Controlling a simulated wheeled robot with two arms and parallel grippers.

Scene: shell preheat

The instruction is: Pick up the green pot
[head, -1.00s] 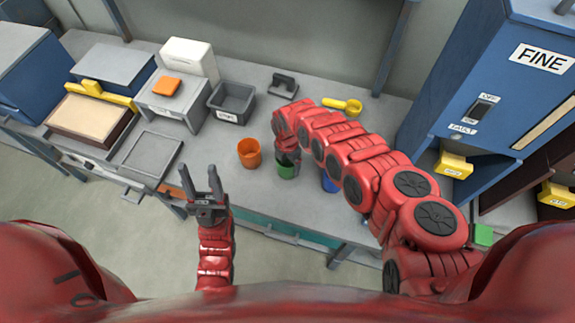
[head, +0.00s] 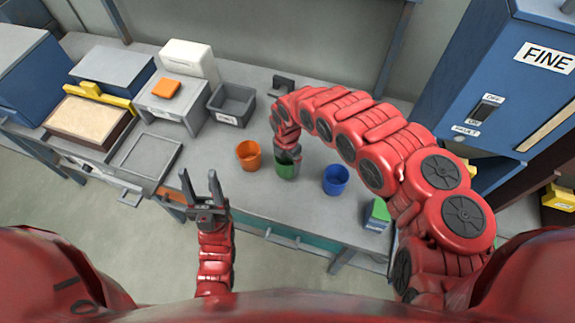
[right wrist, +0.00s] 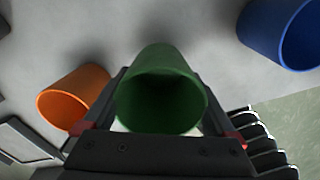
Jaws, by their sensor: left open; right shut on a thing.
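The green pot (head: 287,169) stands between the orange pot and the blue pot on the grey bench, partly covered by my right gripper (head: 288,152) in the head view. In the right wrist view the green pot (right wrist: 161,95) is between the two fingers, its open mouth facing the camera. My right gripper is shut on it. I cannot tell whether the pot is lifted off the bench. My left gripper (head: 203,188) is open and empty, pointing up near the bench's front edge, left of the pots.
The orange pot (head: 249,155) is close left of the green one, and the blue pot (head: 335,180) is to its right. A grey bin (head: 231,103) is behind. A blue cabinet marked FINE (head: 500,90) bounds the right side.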

